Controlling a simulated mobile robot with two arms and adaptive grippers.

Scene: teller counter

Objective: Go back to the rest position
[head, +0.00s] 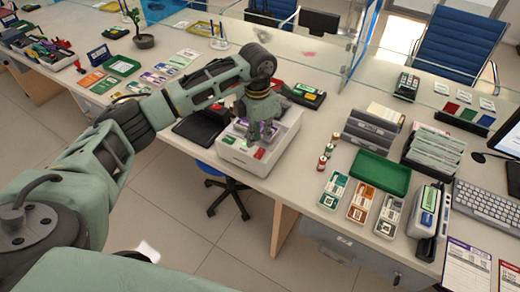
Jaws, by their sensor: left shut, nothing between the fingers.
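My left arm reaches in from the left across the front of the counter (300,190). My left gripper (254,140) points down over a white open tray (230,155) at the counter's front edge. It is shut and empty. Small red, green and purple items lie in the tray, partly hidden by the gripper. I cannot tell whether the fingertips touch them. My right gripper does not show.
A green tray (380,173), card holders (334,189) and grey file racks (372,130) stand to the right. A keyboard (487,204) is at the far right. A blue chair (222,172) is below the counter. Glass screens line the back.

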